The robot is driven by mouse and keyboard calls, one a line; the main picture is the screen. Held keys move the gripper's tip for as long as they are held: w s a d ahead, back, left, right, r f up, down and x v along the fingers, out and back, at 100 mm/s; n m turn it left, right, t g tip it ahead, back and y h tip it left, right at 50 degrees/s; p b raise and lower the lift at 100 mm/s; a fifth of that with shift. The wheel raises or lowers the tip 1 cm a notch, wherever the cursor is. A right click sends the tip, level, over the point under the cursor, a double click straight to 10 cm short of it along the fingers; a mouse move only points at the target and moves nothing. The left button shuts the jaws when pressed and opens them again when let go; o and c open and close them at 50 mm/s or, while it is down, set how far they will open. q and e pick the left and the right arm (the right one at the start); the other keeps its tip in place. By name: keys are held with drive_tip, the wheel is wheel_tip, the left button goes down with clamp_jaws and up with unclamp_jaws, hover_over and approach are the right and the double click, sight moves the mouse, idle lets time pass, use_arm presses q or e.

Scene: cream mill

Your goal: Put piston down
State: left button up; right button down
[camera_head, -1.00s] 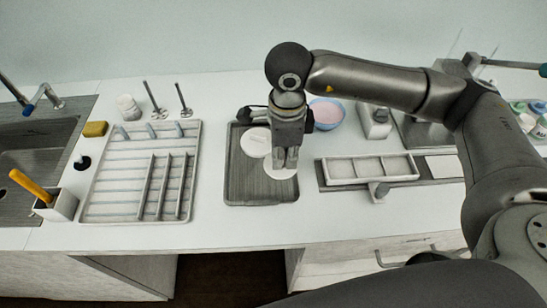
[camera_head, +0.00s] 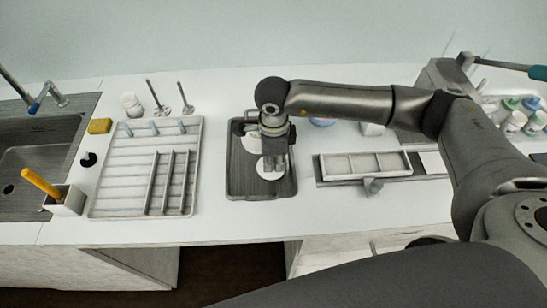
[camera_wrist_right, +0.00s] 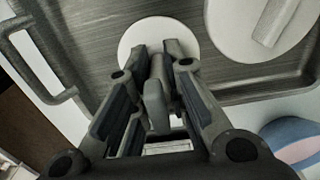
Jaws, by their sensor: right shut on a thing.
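The piston (camera_wrist_right: 133,38) is a round white disc with a grey stem. It lies directly under my right gripper (camera_wrist_right: 160,65), whose fingers are shut on the stem. In the head view the piston's disc (camera_head: 270,174) shows below the right gripper (camera_head: 274,163), over the dark grey tray (camera_head: 262,196). I cannot tell whether the disc touches the tray floor. A second white disc part (camera_head: 253,144) lies in the tray behind it; in the wrist view this second part (camera_wrist_right: 235,25) has a pale bar on it. My left gripper is not in view.
A slatted rack (camera_head: 125,201) stands left of the tray, with the sink (camera_head: 40,160) beyond. A pale three-section mould (camera_head: 365,165) is on the right. A bowl (camera_head: 322,122) is mostly hidden behind my arm. The counter in front of the tray is clear.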

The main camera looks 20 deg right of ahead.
drive_tip(key=shift+f, duration=0.15)
drive_tip(key=c, duration=1.5)
unclamp_jaws()
drive_tip(key=shift+o, duration=0.2)
drive_tip(key=shift+r, duration=0.45)
wheel_tip(320, 180, up, 11)
drive_tip(key=b, duration=0.4)
drive_tip(key=shift+r, duration=0.2)
drive_tip(key=shift+r, duration=0.1)
